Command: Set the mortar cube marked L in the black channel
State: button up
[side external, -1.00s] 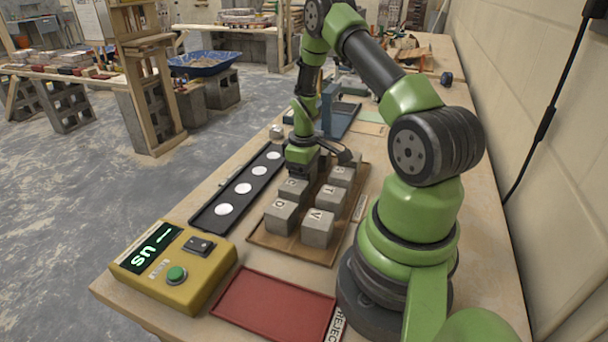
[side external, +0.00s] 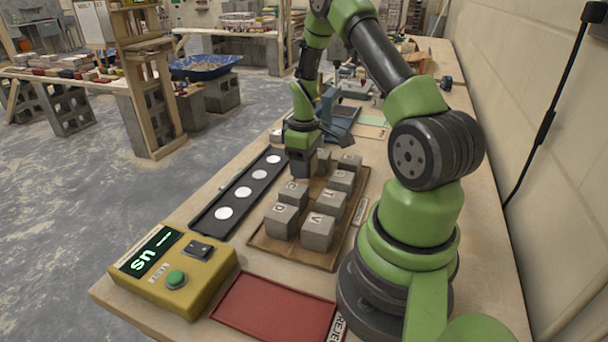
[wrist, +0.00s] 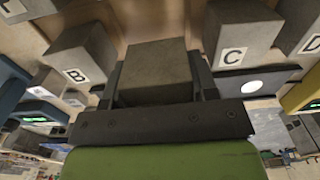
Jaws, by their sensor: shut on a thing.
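My gripper (side external: 302,168) is shut on a grey mortar cube (wrist: 155,72) above the brown tray (side external: 262,243). In the wrist view the cube sits between both fingers, and no letter shows on its visible faces. In that view a cube marked B (wrist: 82,60) is to its left and one marked C (wrist: 238,38) to its right. The side view shows several lettered cubes on the tray, such as the near left cube (side external: 281,220) and the near right cube (side external: 318,231). The black channel (side external: 208,222) with white discs lies left of the tray, with no cube in it.
A yellow control box (side external: 172,275) with a green button stands at the near left. A red reject tray (side external: 272,310) lies empty at the front. Blue-grey equipment (side external: 338,122) stands behind the cubes. Neighbouring cubes stand close around the gripper.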

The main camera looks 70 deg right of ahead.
notch_tip(320, 180, up, 5)
jog(key=shift+w+f, duration=0.1)
jog(key=shift+f, duration=0.1)
jog(key=w+a+r, duration=0.1)
jog(key=w+a, duration=0.1)
jog(key=w, duration=0.4)
send_over(243, 192)
notch_tip(243, 192, down, 5)
jog(key=shift+r, duration=0.2)
jog(key=shift+f, duration=2.5)
jog(key=shift+f, duration=0.1)
jog(key=o, duration=1.2)
